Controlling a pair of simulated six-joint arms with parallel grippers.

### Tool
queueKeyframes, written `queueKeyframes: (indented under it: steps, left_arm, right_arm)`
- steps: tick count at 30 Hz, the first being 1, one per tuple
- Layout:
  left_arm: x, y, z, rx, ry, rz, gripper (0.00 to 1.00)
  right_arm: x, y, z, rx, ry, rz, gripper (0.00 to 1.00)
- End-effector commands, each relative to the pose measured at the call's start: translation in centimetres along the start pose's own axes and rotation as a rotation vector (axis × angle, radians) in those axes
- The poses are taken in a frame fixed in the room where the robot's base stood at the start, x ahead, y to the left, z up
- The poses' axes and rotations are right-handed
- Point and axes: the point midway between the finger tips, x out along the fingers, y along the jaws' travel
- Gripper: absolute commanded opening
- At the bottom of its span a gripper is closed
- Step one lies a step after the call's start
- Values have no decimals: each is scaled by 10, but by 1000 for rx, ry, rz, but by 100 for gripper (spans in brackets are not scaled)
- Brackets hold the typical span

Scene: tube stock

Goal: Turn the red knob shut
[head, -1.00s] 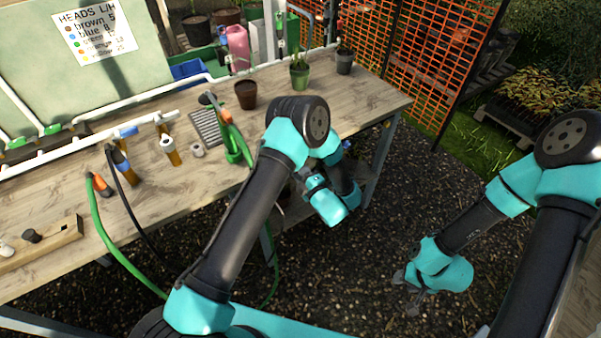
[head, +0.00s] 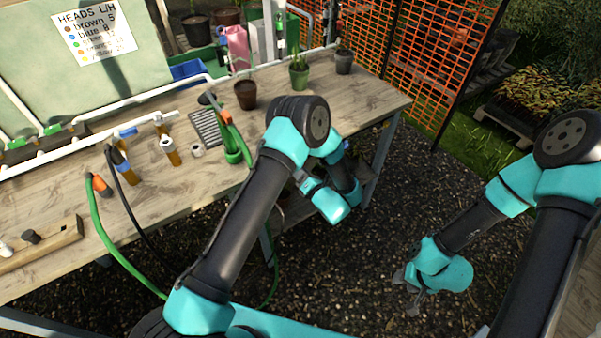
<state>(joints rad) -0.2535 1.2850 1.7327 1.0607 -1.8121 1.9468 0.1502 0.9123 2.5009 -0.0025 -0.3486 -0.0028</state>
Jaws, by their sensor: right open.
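I cannot make out a red knob in the head view. White pipes with small valves run along the bench; blue-handled valves (head: 125,132) and green ones (head: 52,129) show, but none is clearly red. My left gripper (head: 301,178) is by the front edge of the bench, low beside the bench leg. Only a small grey part of it shows past my own wrist, so its fingers cannot be judged. My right gripper (head: 405,293) hangs over the dark gravel at the lower right, open and empty, well away from the bench.
The wooden bench (head: 300,105) carries a dark pot (head: 245,95), a green pot with a plant (head: 299,75), a grey grate (head: 207,128) and hoses with orange ends (head: 99,185). Orange mesh fence (head: 435,60) stands behind. Open gravel (head: 350,260) lies in front.

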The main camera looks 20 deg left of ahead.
Motion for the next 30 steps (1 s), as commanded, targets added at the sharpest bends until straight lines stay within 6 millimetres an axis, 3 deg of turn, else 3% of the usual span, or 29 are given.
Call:
queueKeyframes:
  steps: [18, 30]
  left_arm:
    - [0, 0, 1, -549, 29, -4, 7]
    - [0, 0, 1, -700, 38, -6, 7]
  right_arm:
    - [0, 0, 0, 0, 0, 0, 43]
    - [0, 0, 0, 0, 0, 0, 43]
